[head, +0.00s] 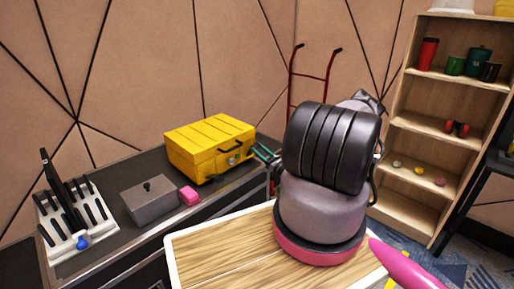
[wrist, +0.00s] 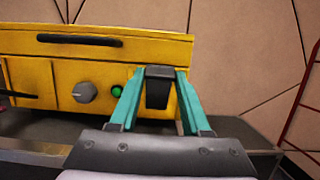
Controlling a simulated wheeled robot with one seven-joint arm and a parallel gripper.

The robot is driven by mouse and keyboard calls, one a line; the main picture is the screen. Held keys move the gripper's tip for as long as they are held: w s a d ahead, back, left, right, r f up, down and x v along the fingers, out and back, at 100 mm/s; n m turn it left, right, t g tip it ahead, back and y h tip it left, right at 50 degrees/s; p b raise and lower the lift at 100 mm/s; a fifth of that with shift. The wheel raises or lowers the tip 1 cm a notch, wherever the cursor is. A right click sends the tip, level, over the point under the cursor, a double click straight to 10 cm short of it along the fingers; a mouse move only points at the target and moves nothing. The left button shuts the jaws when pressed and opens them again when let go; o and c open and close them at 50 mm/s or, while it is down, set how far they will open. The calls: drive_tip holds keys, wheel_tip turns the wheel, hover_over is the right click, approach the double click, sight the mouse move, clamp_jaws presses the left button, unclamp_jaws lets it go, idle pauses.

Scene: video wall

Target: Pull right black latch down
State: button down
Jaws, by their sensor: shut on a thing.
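A yellow case (head: 208,146) sits on the dark counter against the wall; in the wrist view its front face (wrist: 60,72) fills the upper left. The right black latch (wrist: 158,92) is on the right part of that front. My gripper (wrist: 161,76) has its teal fingers on either side of the latch, shut on it. In the head view my gripper (head: 265,153) reaches the case's right end, and my dark arm hides part of it. A grey knob (wrist: 84,92) and a green button (wrist: 117,91) are left of the latch.
A red hand truck (head: 312,76) stands behind my arm. A wooden shelf (head: 408,168) is at the right.

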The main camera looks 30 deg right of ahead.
drive_tip(key=shift+s+d+f, duration=0.1)
drive_tip(key=shift+s+f, duration=0.2)
drive_tip(key=shift+f, duration=0.5)
drive_tip(key=shift+s+d+f, duration=0.1)
drive_tip(key=shift+s+f, duration=0.15)
drive_tip(key=shift+f, duration=0.6)
drive_tip(key=shift+s+d+f, duration=0.1)
drive_tip(key=shift+s+f, duration=0.2)
drive_tip(key=shift+f, duration=0.6)
drive_tip(key=shift+c, duration=1.8)
unclamp_jaws()
drive_tip(key=v, duration=1)
drive_tip(key=shift+s, duration=0.35)
drive_tip(key=shift+d, duration=0.1)
